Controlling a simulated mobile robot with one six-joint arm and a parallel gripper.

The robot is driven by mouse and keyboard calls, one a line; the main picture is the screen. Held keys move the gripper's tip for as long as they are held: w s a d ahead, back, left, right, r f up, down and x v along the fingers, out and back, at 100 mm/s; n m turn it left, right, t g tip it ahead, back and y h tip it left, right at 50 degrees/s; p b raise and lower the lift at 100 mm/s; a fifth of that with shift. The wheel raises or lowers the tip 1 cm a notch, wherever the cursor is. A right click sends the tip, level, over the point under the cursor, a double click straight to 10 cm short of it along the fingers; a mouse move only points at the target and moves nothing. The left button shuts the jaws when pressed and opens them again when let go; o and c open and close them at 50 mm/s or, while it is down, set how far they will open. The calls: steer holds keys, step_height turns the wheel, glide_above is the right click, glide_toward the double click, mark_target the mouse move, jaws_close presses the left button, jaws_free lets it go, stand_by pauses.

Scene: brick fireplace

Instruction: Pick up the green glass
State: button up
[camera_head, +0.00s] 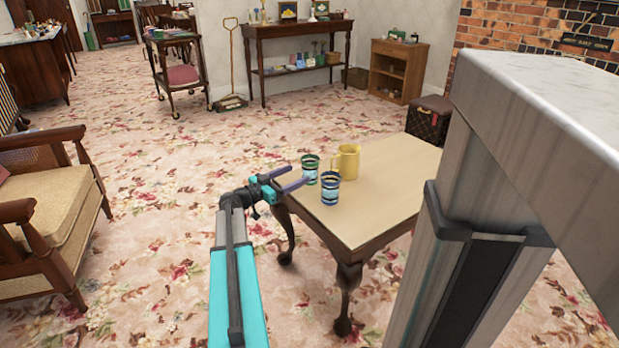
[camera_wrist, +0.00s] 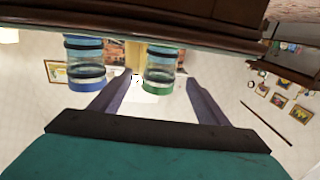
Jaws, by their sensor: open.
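The green glass (camera_head: 310,168), clear with green bands, stands upright on the small wooden table (camera_head: 385,190), near its left edge. In the wrist view, which looks upside down, the green glass (camera_wrist: 160,68) appears between the tips of my open fingers. My gripper (camera_head: 300,175) is at the table's left edge, fingers pointing toward the green glass, with nothing held. Whether the fingertips reach around the glass is unclear. The wrist view also shows my gripper (camera_wrist: 157,84) with its jaws apart.
A blue-banded glass (camera_head: 330,188) stands close in front of the green one; it also shows in the wrist view (camera_wrist: 85,66). A yellow mug (camera_head: 347,160) stands just right of the green glass. The table's right part is bare. An armchair (camera_head: 45,215) stands at left.

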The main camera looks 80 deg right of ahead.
mark_target(304, 169)
steer(key=shift+x, duration=1.45)
steer(key=shift+b+x, duration=1.25)
steer(key=shift+x, duration=1.35)
steer(key=c, duration=1.3)
steer(key=shift+r, duration=0.35)
steer(key=shift+r+p, duration=2.6)
steer(key=shift+r, duration=6.05)
